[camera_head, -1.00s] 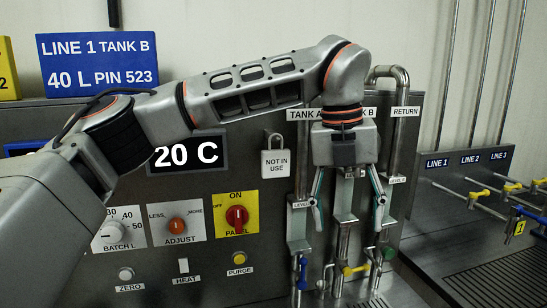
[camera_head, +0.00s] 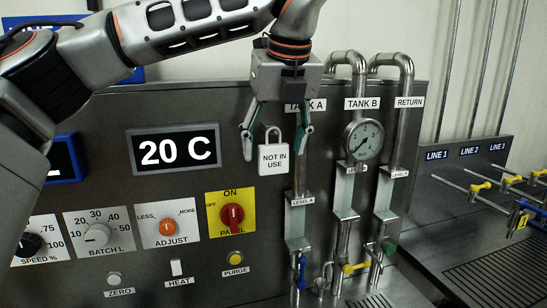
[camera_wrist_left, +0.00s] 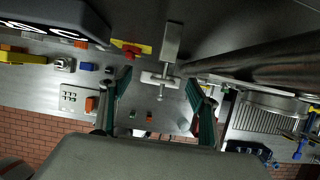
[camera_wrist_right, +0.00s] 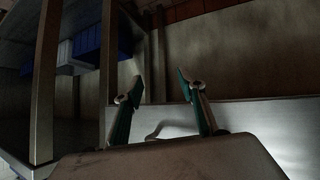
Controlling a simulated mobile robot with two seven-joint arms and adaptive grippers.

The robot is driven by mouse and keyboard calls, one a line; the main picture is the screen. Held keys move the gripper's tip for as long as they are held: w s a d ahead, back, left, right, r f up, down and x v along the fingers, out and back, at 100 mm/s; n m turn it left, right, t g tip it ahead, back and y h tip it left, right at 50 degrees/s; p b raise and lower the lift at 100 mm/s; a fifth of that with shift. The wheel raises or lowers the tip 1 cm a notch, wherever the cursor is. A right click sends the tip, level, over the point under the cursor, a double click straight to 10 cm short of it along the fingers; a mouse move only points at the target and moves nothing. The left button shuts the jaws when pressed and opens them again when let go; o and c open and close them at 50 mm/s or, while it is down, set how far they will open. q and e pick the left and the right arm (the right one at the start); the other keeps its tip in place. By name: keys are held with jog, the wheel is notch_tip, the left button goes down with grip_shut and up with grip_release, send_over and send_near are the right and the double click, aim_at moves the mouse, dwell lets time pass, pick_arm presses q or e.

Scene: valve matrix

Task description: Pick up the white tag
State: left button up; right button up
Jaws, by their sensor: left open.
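The white tag (camera_head: 272,158) is shaped like a padlock and reads "NOT IN USE". It hangs upright on the dark panel in the head view, left of the tank A pipe. My left gripper (camera_head: 276,146) points down over it, open, with one finger on each side of the tag. In the left wrist view the tag (camera_wrist_left: 158,79) shows edge-on between the open fingertips, with gaps on both sides. I see no clear contact. My right gripper (camera_wrist_right: 160,84) shows only in its own wrist view, open and empty, away from the tag.
The tank A pipe (camera_head: 298,180) stands just right of the tag. A round gauge (camera_head: 363,139) sits on the tank B pipe. The red panel switch (camera_head: 232,216) lies below left of the tag, and the "20 C" display (camera_head: 178,150) is to its left.

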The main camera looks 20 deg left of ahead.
pick_arm(q)
jog(key=shift+x, duration=1.2)
jog(key=c, duration=1)
